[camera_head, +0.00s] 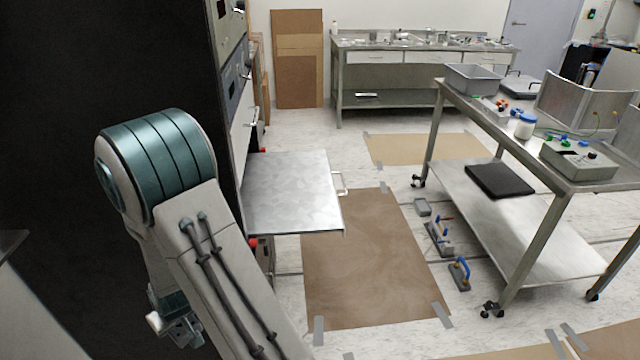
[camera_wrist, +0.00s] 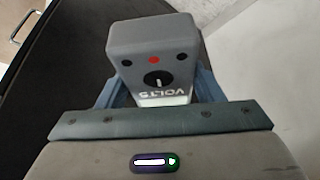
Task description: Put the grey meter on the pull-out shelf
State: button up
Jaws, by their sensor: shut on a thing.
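The grey meter (camera_wrist: 152,50) fills the middle of the wrist view. It has a black dial, a red socket between two dark ones, and the word VOLTS. My gripper (camera_wrist: 158,88) is shut on it, with a bluish finger on each side. The pull-out shelf (camera_head: 292,190) is a bare metal plate extended from the tall dark cabinet, with a handle on its right edge. In the head view my arm's end hangs low at the left, left of the shelf and partly hidden; I cannot make out the meter there.
The tall dark cabinet (camera_head: 110,60) stands directly behind my arm. A metal cart (camera_head: 500,215) on the right carries a grey bin (camera_head: 473,79) and a control box (camera_head: 578,160). Small tools lie on the floor beside it. The brown floor mat (camera_head: 365,270) is clear.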

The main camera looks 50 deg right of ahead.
aim_at(291, 184)
jog(key=z, duration=1.1)
